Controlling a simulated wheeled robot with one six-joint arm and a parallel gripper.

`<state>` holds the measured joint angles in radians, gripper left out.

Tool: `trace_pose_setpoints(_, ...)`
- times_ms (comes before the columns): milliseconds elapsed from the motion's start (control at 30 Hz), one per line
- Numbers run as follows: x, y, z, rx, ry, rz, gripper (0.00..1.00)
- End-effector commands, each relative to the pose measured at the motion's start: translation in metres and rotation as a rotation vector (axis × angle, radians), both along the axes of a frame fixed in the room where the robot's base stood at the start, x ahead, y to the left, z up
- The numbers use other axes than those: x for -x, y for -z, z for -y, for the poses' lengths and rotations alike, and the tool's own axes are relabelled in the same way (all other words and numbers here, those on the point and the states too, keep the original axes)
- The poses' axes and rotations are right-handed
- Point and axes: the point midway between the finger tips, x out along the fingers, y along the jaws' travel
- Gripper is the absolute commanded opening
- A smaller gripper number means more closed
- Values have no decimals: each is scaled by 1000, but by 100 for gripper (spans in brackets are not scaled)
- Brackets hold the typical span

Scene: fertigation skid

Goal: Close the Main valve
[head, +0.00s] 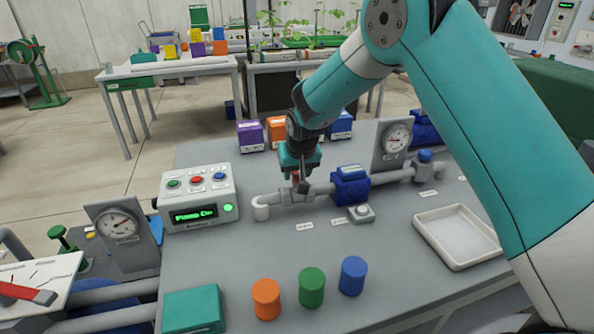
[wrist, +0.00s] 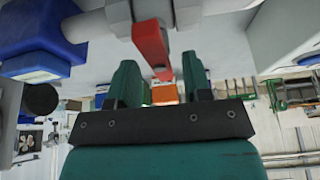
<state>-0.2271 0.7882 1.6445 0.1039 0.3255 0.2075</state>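A valve with a red lever (head: 295,176) sits on the grey pipe (head: 322,189) across the bench in the head view. The labels near it are too small to read, so I cannot confirm that it is the Main valve. In the wrist view the red lever (wrist: 150,46) points toward my gripper, its end between the two green fingers. My gripper (head: 299,182) points down over the pipe at the lever. In the wrist view its fingers (wrist: 160,80) stand apart, with gaps beside the lever. My arm partly hides the valve in the head view.
A blue pump-like unit (head: 350,185) sits on the pipe just right of the valve. A control box (head: 199,196) with buttons and a green display stands left. A gauge (head: 393,142) stands behind right. Coloured cylinders (head: 311,287) and a white tray (head: 458,237) are in front.

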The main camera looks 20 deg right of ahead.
Motion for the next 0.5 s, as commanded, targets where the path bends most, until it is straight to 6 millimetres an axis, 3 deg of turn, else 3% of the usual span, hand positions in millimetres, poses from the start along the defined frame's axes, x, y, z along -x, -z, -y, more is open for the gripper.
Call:
trace_pose_setpoints(267, 1, -2, 0, 0, -2, 0, 45)
trace_pose_setpoints(500, 14, -36, -1, -1, -3, 5, 45)
